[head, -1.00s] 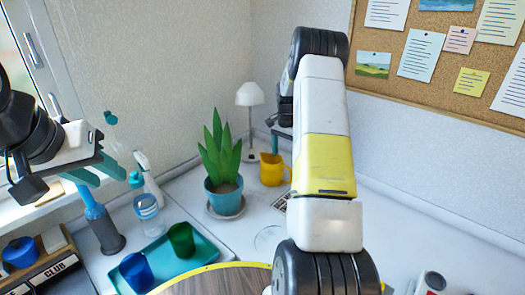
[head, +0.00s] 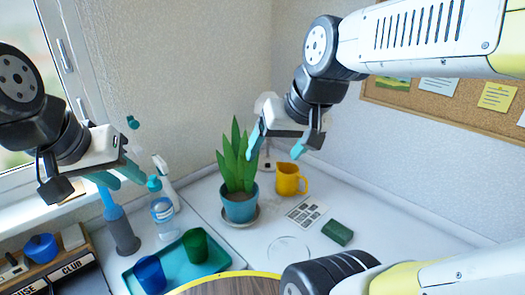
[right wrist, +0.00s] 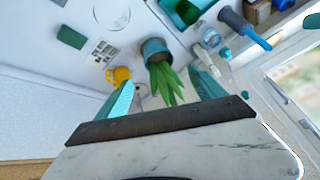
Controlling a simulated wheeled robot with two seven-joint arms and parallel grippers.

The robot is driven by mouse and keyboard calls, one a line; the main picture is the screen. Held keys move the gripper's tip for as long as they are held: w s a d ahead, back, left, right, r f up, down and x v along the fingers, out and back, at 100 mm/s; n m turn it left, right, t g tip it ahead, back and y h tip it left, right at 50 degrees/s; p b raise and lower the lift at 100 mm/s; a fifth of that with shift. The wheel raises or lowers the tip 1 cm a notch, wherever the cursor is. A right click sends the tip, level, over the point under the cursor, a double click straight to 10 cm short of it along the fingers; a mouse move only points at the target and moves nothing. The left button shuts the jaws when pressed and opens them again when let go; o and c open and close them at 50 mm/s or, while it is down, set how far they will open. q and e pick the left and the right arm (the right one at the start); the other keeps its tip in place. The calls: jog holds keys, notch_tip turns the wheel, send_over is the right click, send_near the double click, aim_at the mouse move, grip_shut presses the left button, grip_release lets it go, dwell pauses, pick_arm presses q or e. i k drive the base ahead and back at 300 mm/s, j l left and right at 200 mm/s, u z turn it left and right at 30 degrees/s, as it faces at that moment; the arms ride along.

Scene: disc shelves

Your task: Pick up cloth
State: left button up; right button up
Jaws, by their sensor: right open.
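I see no spread cloth. A small dark green block-like thing (head: 337,233) lies on the white counter, right of the picture card; I cannot tell whether it is a folded cloth or a sponge. It also shows in the right wrist view (right wrist: 71,37). My right gripper (head: 281,150) is open and empty, above and behind the green thing, near the plant and the yellow jug. Its two teal fingers stand wide apart in the right wrist view (right wrist: 162,78). My left gripper (head: 123,180) is empty with its fingers apart, over the bottles at the left.
A potted plant (head: 239,205), a yellow jug (head: 288,180) and a picture card (head: 305,212) stand or lie near the green thing. A clear round dish (head: 288,248) is in front. A teal tray (head: 172,263) holds two cups. The counter right of the green thing is clear.

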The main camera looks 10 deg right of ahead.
aim_at(337, 232)
jog(key=z, duration=1.45)
